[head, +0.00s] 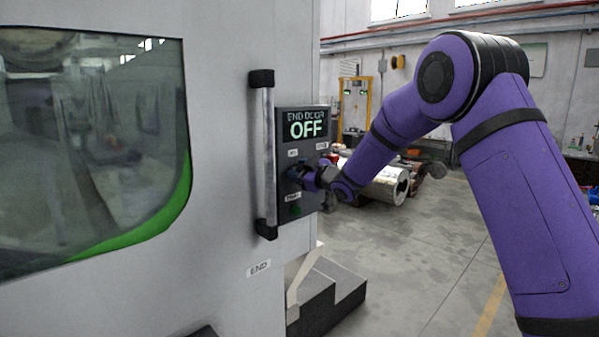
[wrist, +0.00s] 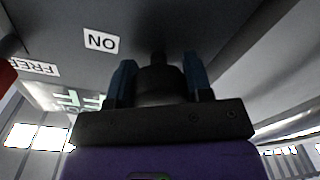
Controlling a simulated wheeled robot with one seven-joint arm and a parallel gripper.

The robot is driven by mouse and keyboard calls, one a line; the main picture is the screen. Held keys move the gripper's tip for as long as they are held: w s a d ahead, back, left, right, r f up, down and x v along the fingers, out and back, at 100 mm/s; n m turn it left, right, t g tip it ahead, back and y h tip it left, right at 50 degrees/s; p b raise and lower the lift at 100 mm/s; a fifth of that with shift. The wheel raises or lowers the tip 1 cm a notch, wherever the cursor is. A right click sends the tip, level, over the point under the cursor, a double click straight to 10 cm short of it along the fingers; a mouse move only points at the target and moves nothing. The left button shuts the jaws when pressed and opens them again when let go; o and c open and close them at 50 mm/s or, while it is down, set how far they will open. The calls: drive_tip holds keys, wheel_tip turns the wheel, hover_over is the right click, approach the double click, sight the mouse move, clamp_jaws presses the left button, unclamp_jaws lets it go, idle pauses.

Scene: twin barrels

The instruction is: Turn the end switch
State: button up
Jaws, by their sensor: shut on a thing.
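The end switch is a dark knob (wrist: 158,57) on the dark control panel (head: 284,125) at the machine's right edge. In the wrist view my gripper (wrist: 157,72) has one blue finger on each side of the knob and is shut on it. In the head view my gripper (head: 294,173) reaches the panel from the right and hides the knob. The display (head: 306,124) above reads "END DOOR OFF". A label reading "ON" (wrist: 101,41) shows upside down in the wrist view. The exact angle of the knob is hard to tell.
A vertical door handle (head: 263,150) stands out just left of the panel. A green button (head: 295,210) sits below my gripper. The machine's window (head: 95,145) is at the left. Metal cylinders (head: 388,186) lie behind my arm. Open floor is at the right.

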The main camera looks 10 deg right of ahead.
drive_tip(key=m, duration=0.7)
drive_tip(key=shift+d, duration=0.1)
drive_tip(key=m, duration=0.5)
drive_tip(key=shift+m, duration=1.7)
drive_tip(key=o, duration=0.9)
